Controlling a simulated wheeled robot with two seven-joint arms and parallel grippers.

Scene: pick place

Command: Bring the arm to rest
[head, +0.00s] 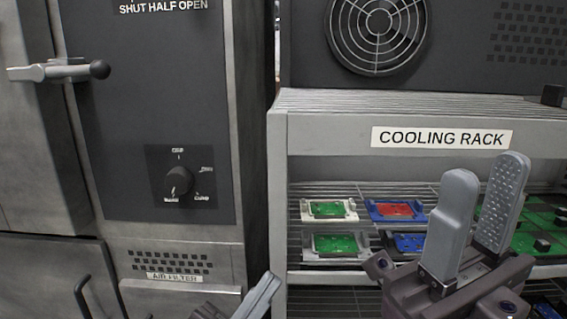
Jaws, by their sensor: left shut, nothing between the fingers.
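My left gripper (265,285) shows only in part at the bottom edge, in front of the oven's lower right side. Its fingers are shut with nothing between them. My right gripper (487,180) stands in front of the cooling rack (330,134) at the right, its fingers pointing up. Its two grey fingers are apart, with no object seen between them. It hides part of the rack's shelf.
Several small trays lie on the rack's wire shelves, including a white one (306,211) and a blue one with a red piece (394,209). A larger green board (527,243) is behind my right gripper. The oven (120,120) with a knob (178,181) and handle (60,71) fills the left.

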